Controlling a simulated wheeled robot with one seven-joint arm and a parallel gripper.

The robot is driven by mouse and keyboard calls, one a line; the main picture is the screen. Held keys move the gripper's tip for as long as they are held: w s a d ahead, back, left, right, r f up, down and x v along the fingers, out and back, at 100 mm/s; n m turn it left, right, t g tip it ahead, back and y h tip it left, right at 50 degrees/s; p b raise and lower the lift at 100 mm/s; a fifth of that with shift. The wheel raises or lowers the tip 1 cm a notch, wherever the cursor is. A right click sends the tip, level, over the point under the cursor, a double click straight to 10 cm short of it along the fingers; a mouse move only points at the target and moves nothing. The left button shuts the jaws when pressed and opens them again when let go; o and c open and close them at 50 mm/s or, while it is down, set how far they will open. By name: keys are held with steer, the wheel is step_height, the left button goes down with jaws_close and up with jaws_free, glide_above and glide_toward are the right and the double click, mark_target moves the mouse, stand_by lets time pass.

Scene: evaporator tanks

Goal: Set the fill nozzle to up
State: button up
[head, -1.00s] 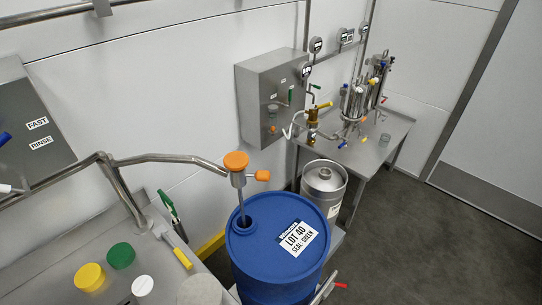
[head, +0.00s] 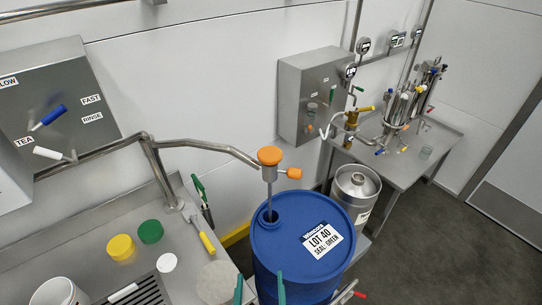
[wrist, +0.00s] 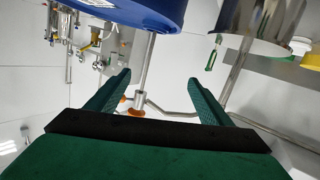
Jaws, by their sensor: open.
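The fill nozzle (head: 268,184) is a steel tube under an orange cap (head: 270,155), with an orange side handle (head: 294,173), at the end of a bent steel pipe (head: 200,147). Its lower end reaches into the opening of the blue drum (head: 300,263), so its tip is hidden. My gripper (head: 260,280) shows at the bottom edge as two green fingertips in front of the drum. In the wrist view my gripper (wrist: 160,82) is open and empty. The nozzle tube (wrist: 146,75) and orange cap (wrist: 136,112) show beyond and between the fingers, apart from them.
A steel counter at left holds yellow (head: 121,247), green (head: 150,232) and white (head: 167,263) lids and a white container (head: 60,291). A steel keg (head: 356,187) stands behind the drum. A wall panel (head: 62,90) with levers is upper left. Floor at right is clear.

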steer(key=w+r+m+h, duration=0.1)
steer(key=w+r+h, duration=0.1)
steer(key=w+r, duration=0.9)
steer(key=m+t+h, duration=0.1)
steer(key=m+h, duration=0.2)
glide_toward(270, 153)
steer(key=x, duration=1)
